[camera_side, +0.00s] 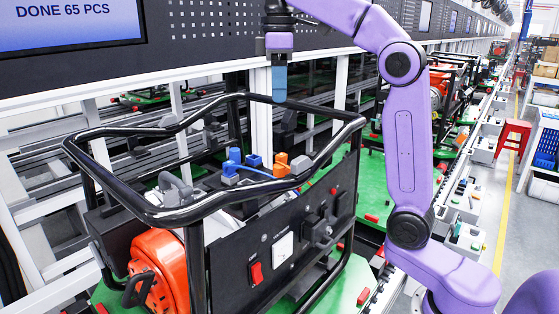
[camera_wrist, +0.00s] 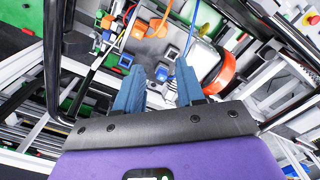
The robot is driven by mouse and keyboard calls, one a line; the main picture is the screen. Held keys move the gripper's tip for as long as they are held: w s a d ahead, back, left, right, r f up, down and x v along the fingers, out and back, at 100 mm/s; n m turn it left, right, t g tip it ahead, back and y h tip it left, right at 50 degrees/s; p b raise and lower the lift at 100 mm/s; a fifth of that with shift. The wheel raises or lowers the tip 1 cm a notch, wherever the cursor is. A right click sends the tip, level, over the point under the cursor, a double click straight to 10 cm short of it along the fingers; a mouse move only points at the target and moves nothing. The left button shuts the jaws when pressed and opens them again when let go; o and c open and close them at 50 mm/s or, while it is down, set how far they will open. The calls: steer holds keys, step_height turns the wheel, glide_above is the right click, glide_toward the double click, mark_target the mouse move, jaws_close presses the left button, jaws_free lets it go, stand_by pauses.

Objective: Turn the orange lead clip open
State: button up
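The orange lead clip (camera_side: 291,165) sits on the generator's battery area, behind the black control panel, with an orange lead. It also shows at the top of the wrist view (camera_wrist: 158,28). Blue clips (camera_side: 236,162) with a blue lead sit to its left in the side view. My gripper (camera_side: 279,98) points down above the orange clip, with clear height between them. In the wrist view my gripper (camera_wrist: 160,67) has its two blue fingers apart with nothing held. Blue clips (camera_wrist: 163,72) show beyond the fingertips. I cannot tell whether the orange clip is turned.
A black tubular frame (camera_side: 238,97) surrounds the generator and rises near my gripper. The black panel (camera_side: 290,240) stands in front, with an orange-red round part (camera_side: 160,268) at lower left. Green pallets (camera_side: 376,185) line the conveyor. A screen (camera_side: 70,22) hangs at upper left.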

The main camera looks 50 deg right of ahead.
mark_target(280, 166)
step_height(280, 166, down, 17)
steer(key=shift+s+r, duration=0.1)
stand_by(1.0)
jaws_close()
